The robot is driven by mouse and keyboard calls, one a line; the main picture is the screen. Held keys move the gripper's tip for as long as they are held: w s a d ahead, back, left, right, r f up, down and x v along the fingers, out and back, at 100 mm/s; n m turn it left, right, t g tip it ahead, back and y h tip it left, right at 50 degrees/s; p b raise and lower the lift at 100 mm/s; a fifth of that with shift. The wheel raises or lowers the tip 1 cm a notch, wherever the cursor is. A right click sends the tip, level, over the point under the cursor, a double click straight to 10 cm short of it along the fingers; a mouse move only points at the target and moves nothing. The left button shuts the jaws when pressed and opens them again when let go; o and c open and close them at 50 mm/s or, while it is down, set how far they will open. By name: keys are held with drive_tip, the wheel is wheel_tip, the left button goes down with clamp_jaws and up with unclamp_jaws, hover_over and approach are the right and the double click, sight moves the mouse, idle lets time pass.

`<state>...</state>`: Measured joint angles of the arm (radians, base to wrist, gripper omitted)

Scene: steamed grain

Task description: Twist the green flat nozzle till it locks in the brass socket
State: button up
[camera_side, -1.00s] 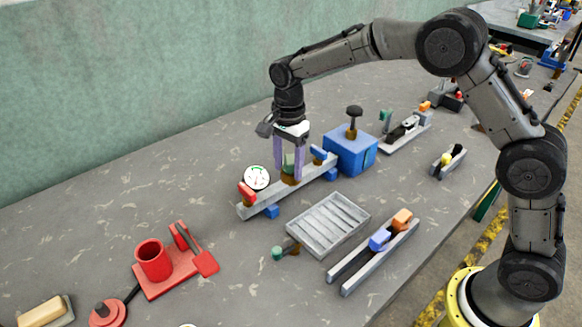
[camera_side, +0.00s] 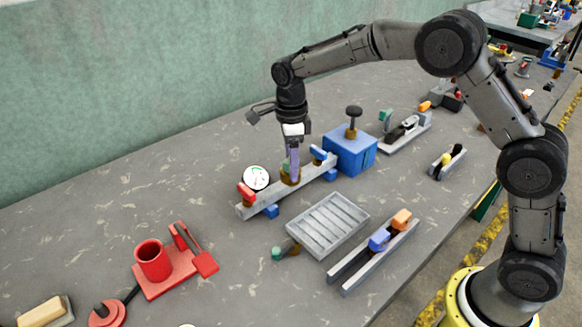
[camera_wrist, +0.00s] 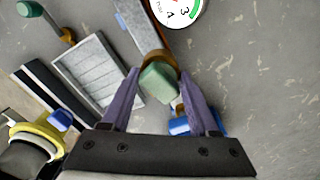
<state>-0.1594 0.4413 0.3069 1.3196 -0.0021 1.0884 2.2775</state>
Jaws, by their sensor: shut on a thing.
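The green flat nozzle (camera_wrist: 158,82) is between the two purple fingers of my gripper (camera_wrist: 158,88) in the wrist view. My gripper is shut on it, and in the side view my gripper (camera_side: 292,170) is straight above the grey bar. The brass socket (camera_wrist: 157,57) shows as a brown ring around the nozzle's base; in the side view the socket (camera_side: 290,179) sits on the grey manifold bar (camera_side: 262,200). The fingers mostly hide the nozzle in the side view. I cannot tell whether it is locked.
A red-handled valve (camera_side: 246,192) and round gauge (camera_side: 256,178) stand left of the socket, a blue valve (camera_side: 319,154) right. A blue box (camera_side: 351,150) adjoins the bar's far end. A slatted grey tray (camera_side: 328,226) lies in front.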

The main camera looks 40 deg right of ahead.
drive_tip(key=shift+w+r+m, duration=0.2)
drive_tip(key=shift+w+m, duration=0.2)
drive_tip(key=m, duration=0.3)
drive_tip(key=shift+m, duration=0.3)
drive_tip(key=o, duration=1.1)
drive_tip(key=shift+c, duration=0.2)
drive_tip(key=o, duration=0.3)
drive_tip(key=shift+s, duration=0.1)
drive_tip(key=shift+o, duration=0.2)
drive_tip(key=shift+f, duration=0.1)
drive_tip(key=shift+s, duration=0.1)
drive_tip(key=shift+a, duration=0.1)
